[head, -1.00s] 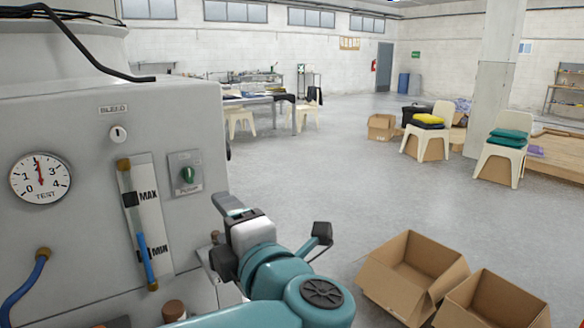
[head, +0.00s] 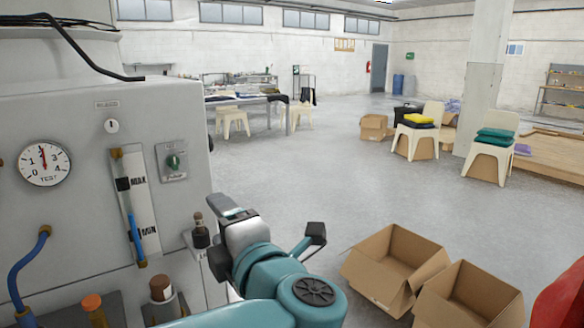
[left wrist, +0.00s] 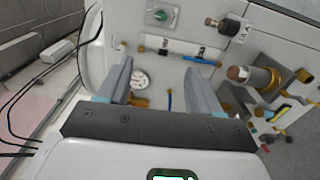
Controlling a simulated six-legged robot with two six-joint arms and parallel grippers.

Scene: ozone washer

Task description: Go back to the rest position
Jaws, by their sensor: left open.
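My left gripper (head: 236,214) is in front of the right side of the grey washer panel (head: 80,120) in the head view, at the end of my teal arm. In the left wrist view my left gripper (left wrist: 158,75) has its two grey fingers spread, with nothing between them. They point toward the panel, where the round gauge (left wrist: 138,78) and the green switch (left wrist: 160,15) show. I cannot tell the exact gap to the panel. My right gripper is not in view.
The panel carries a TEST gauge (head: 44,163), a MAX/MIN level tube (head: 134,215), a green knob (head: 173,161) and a blue hose (head: 20,270). Open cardboard boxes (head: 395,268) stand at lower right. A red thing (head: 560,300) shows at the right edge. The middle floor is clear.

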